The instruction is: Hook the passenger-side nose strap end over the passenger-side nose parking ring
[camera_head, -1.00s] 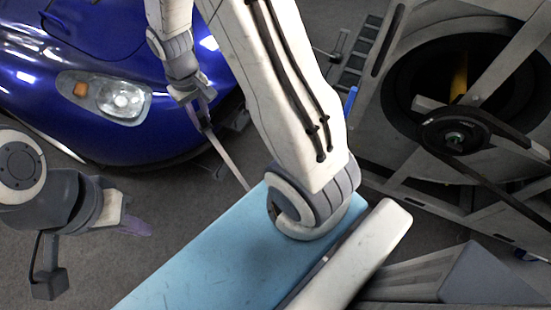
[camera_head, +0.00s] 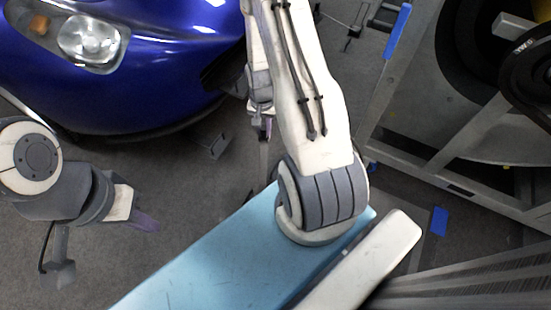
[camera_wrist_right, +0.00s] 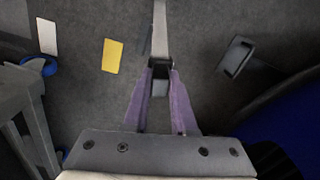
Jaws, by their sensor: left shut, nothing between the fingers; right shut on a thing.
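My right gripper (camera_wrist_right: 160,82) has its purple fingers shut on the dark strap end (camera_wrist_right: 160,84) in the right wrist view. The grey strap (camera_wrist_right: 160,32) runs straight away from it toward the top of that view. In the head view the right gripper (camera_head: 264,128) is partly behind my own arm, with the strap (camera_head: 263,158) hanging below it. A dark flat fixture with an upright part (camera_wrist_right: 236,57) is on the floor, to the right of the strap end and apart from it. I cannot tell which thing is the parking ring. My left gripper (camera_head: 147,222) is shut and empty.
The blue car's nose (camera_head: 150,90) fills the upper left and shows at lower right in the wrist view (camera_wrist_right: 290,125). A grey dynamometer frame (camera_head: 430,150) stands at right. A yellow mark (camera_wrist_right: 112,56) and a white mark (camera_wrist_right: 47,36) lie on the floor.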

